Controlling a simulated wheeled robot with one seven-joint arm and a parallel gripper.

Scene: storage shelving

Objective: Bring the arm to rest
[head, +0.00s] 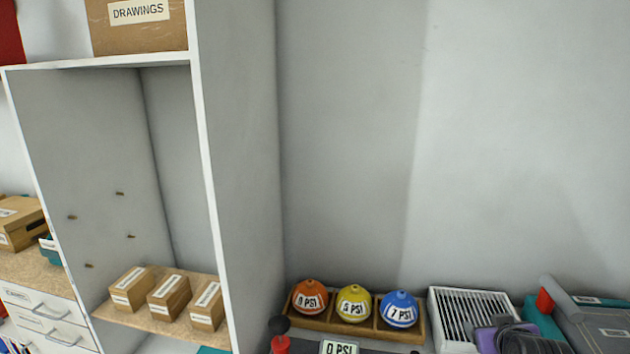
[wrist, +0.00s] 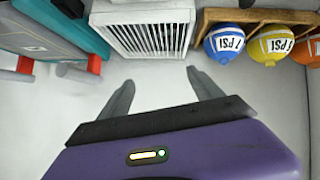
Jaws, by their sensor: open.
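My gripper (wrist: 160,76) shows in the wrist view with its purple body along the bottom and two grey fingers spread apart. Nothing is between the fingers, and pale surface shows in the gap. The fingers point toward a white slatted box (wrist: 145,38) and appear apart from it. In the head view, purple and dark parts of my arm show at the lower right edge, in front of the white slatted box (head: 470,312); the fingertips cannot be made out there.
A wooden tray (head: 335,325) holds orange (head: 310,297), yellow (head: 353,303) and blue (head: 399,309) labelled balls. Right of the slatted box is a grey and teal case (head: 592,325). A shelf unit (head: 237,150) with small cartons (head: 169,297) stands left. The wall above the balls is clear.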

